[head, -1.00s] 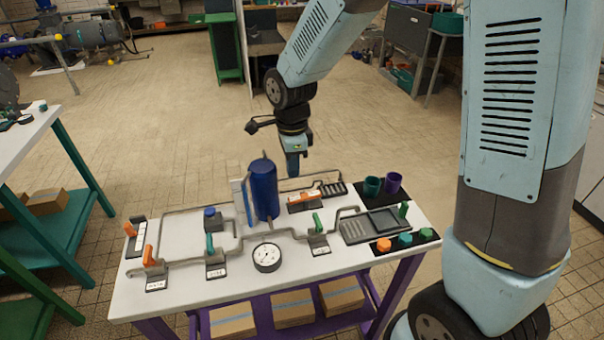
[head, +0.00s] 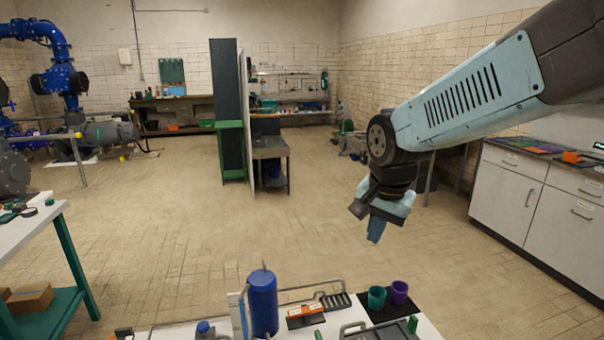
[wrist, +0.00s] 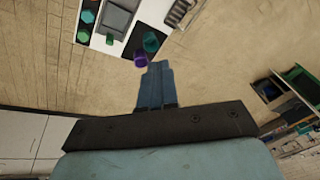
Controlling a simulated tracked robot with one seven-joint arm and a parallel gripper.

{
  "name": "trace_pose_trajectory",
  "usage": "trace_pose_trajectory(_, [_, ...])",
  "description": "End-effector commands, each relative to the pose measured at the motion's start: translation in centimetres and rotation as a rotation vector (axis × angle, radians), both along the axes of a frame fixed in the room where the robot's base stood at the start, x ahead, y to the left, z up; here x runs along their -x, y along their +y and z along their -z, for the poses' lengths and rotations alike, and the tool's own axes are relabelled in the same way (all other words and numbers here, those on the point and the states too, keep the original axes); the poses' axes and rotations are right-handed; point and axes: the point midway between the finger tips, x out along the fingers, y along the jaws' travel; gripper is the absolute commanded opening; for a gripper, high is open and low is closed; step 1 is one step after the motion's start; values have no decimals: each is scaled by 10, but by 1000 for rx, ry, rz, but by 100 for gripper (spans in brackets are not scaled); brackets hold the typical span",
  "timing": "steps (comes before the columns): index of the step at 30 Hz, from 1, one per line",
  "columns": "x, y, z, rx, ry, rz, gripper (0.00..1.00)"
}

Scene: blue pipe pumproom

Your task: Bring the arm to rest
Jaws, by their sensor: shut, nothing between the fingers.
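My gripper (head: 376,230) hangs from my pale blue arm at the right of the head view, in the air beyond the back right of the white bench. Its fingers are shut and hold nothing. In the wrist view my gripper (wrist: 154,72) points out from the dark wrist plate, fingers together, with the bench far below. The fingers are clear of everything around them.
The bench carries a blue cylinder (head: 263,302), a teal cup (head: 376,298) and a purple cup (head: 399,291). White cabinets (head: 536,196) stand at the right. A teal-legged table (head: 70,258) stands at the left. The open floor behind the bench is clear.

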Motion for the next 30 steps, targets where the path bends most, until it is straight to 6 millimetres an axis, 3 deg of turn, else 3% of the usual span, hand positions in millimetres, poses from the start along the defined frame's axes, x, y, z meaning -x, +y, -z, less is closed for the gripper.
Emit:
trace_pose_trajectory(9, [55, -56, -41, 107, -127, -281, 0])
trace_pose_trajectory(18, [99, -85, -58, 220, -207, -497, 0])
trace_pose_trajectory(30, [108, -90, -60, 246, -220, -546, 0])
